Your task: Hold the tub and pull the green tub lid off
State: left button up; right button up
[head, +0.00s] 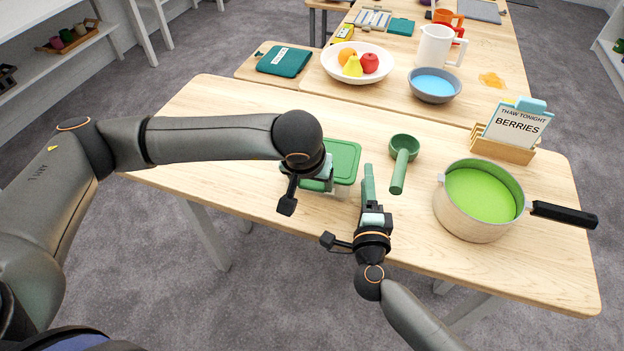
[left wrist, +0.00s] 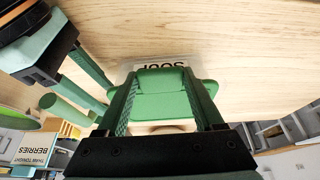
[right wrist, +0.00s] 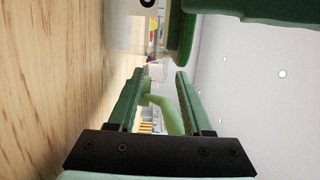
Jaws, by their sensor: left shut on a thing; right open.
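The clear tub stands on the table with its green lid (head: 345,158) on; its SOUP label (left wrist: 166,66) shows in the left wrist view. My left gripper (head: 318,180) is over the lid, its fingers (left wrist: 162,85) shut on a raised part between them. The lid's corners stick out past the fingers. In the right wrist view the tub (right wrist: 125,28) and the lid's edge (right wrist: 182,38) are at the top, outside the fingers. My right gripper (head: 369,185) is open and empty, low over the table, just right of the tub.
A green scoop (head: 402,160) lies right of the tub. A pot (head: 468,215) with green contents stands further right, its black handle pointing right. A wooden holder (head: 502,149) with a BERRIES card is behind it. A fruit bowl (head: 340,72) stands on the table behind.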

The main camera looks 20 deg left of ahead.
jog(key=shift+x, duration=0.9)
jog(key=shift+c, duration=0.2)
grip_shut()
jog(key=shift+f, duration=0.2)
dwell(2.0)
pick_arm(q)
jog(key=o, duration=0.8)
jog(key=c, duration=1)
pick_arm(e)
jog(key=shift+f, duration=0.15)
